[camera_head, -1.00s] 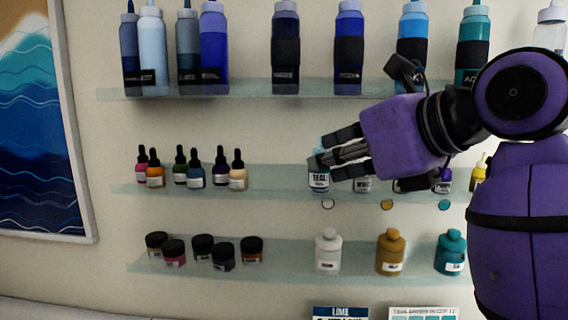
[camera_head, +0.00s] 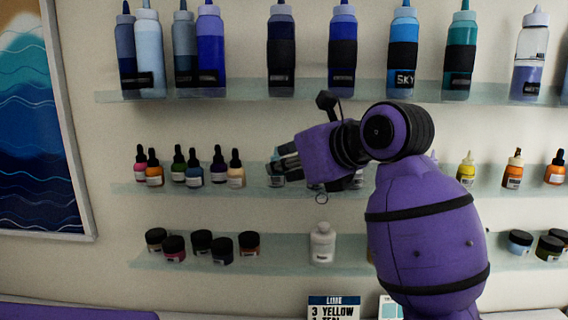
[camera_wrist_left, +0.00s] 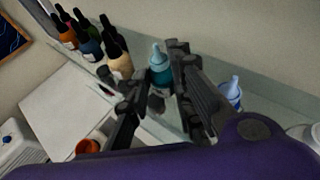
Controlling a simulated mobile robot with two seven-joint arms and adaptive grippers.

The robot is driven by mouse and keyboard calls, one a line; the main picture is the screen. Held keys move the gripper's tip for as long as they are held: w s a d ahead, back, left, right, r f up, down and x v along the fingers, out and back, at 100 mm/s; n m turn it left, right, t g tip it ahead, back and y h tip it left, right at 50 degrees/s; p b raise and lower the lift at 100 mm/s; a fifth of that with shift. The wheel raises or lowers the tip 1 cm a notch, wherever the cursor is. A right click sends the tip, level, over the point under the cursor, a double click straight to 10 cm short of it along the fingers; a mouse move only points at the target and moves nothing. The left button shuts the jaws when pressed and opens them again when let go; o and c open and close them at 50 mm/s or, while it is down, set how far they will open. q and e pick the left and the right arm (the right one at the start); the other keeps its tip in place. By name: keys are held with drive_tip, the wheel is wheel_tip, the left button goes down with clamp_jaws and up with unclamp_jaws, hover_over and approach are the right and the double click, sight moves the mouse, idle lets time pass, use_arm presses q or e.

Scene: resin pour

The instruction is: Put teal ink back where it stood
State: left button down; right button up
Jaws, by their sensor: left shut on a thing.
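My left gripper (camera_head: 279,166) is at the middle shelf (camera_head: 127,188) in the head view, pointing left. It is shut on the teal ink (camera_wrist_left: 160,66), a small teal bottle with a pale teal top, which shows between the fingers in the left wrist view (camera_wrist_left: 153,82). My right gripper is not in view.
Several dropper bottles (camera_head: 194,168) stand left of the gripper, the cream one (camera_head: 236,170) nearest, with a short bare stretch between. A blue-topped bottle (camera_wrist_left: 232,92) stands right of the fingers. Tall bottles (camera_head: 282,55) line the upper shelf; jars and a white bottle (camera_head: 322,244) stand below.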

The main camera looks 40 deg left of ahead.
use_arm(q)
drive_tip(key=shift+f, duration=0.2)
drive_tip(key=c, duration=1.8)
unclamp_jaws()
drive_tip(key=shift+r, duration=0.15)
drive_tip(key=shift+d+r, duration=0.15)
drive_tip(key=shift+r, duration=0.05)
drive_tip(key=b+v, duration=0.1)
drive_tip(key=v, duration=1)
drive_tip(key=shift+s+d+r, duration=0.1)
drive_tip(key=shift+d, duration=0.2)
